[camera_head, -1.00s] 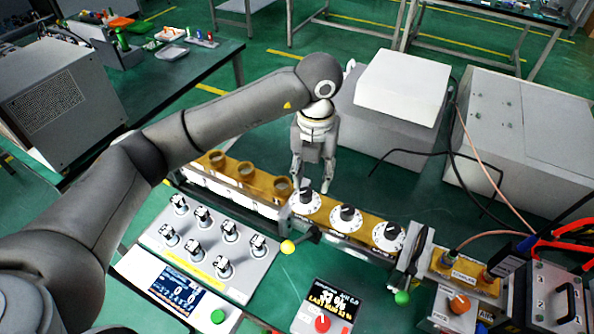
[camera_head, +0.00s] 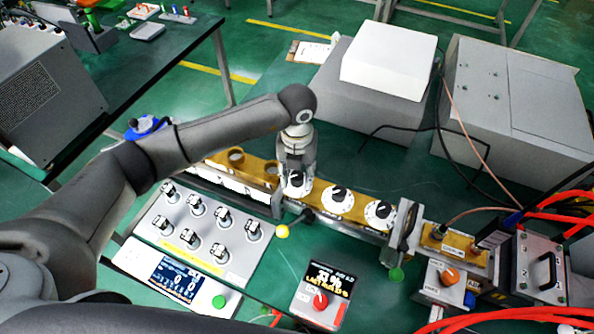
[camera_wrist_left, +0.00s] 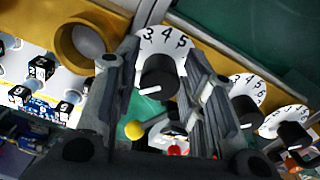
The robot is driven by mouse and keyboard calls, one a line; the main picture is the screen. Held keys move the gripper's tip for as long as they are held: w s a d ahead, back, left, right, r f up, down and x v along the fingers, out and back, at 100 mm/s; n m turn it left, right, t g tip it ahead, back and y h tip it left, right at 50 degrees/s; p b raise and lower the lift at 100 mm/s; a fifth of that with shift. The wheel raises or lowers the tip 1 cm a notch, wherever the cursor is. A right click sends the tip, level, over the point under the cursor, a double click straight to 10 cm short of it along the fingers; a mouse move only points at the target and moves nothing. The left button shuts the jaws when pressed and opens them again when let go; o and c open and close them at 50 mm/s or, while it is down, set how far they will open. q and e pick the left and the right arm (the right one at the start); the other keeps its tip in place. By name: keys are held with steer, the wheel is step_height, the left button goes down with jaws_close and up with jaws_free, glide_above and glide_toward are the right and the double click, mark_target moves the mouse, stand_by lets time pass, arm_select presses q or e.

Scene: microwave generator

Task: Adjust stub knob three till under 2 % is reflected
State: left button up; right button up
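Three black stub knobs on white numbered dials stand in a row on the brass waveguide: a left one (camera_head: 297,182), a middle one (camera_head: 339,193) and a right one (camera_head: 382,210). My left gripper (camera_head: 297,172) points down at the left knob. In the left wrist view its open fingers (camera_wrist_left: 158,100) stand on either side of this knob (camera_wrist_left: 158,76), with gaps visible; contact is not clear. The dial shows 3, 4 and 5. The reflected-power meter (camera_head: 324,290) has a lit screen, too blurred to read surely. My right gripper is not in view.
A yellow-tipped lever (camera_head: 283,231) sits just in front of the left knob, and a green-tipped lever (camera_head: 396,274) to the right. A panel of several small knobs (camera_head: 205,232) lies left. Grey boxes (camera_head: 375,105) stand behind. Red cables run at right.

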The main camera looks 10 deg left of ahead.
arm_select(q)
steer(key=shift+f, duration=0.15)
steer(key=shift+c, duration=0.6)
steer(key=c, duration=0.6)
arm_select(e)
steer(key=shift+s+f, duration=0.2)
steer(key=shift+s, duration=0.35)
arm_select(q)
steer(key=shift+m+b, duration=0.4)
steer(key=shift+b, duration=0.2)
steer(key=m+b, duration=0.4)
steer(key=b, duration=0.1)
steer(key=m+b, duration=0.5)
steer(key=b, duration=0.1)
steer(key=shift+d+f, duration=0.1)
steer(key=shift+f, duration=0.1)
steer(key=m+b, duration=0.3)
steer(key=shift+r, duration=0.2)
steer(key=shift+r+m+b, duration=0.1)
steer(key=shift+m+b, duration=0.2)
steer(key=shift+b, duration=0.15)
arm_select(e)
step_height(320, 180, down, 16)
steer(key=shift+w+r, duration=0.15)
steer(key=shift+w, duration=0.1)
